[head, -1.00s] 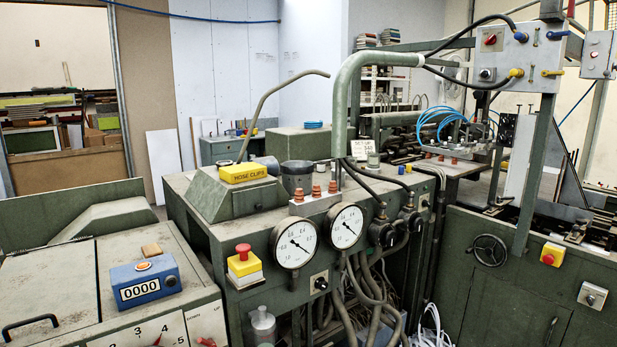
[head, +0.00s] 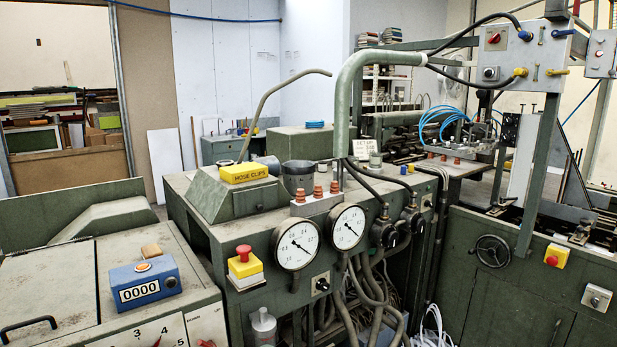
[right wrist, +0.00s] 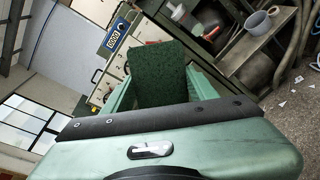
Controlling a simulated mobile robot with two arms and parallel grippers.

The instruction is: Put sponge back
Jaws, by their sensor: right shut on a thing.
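In the right wrist view my right gripper (right wrist: 160,78) is shut on a dark green, rough-faced block that looks like the sponge (right wrist: 159,66). The sponge stands out between the two green fingers, and its lower part is hidden by the gripper body. Neither gripper shows in the head view, and my left gripper is in no view. The spot where the sponge belongs cannot be told from these frames.
Hoses (head: 365,295) hang below. A grey pot (right wrist: 257,22) shows in the wrist view.

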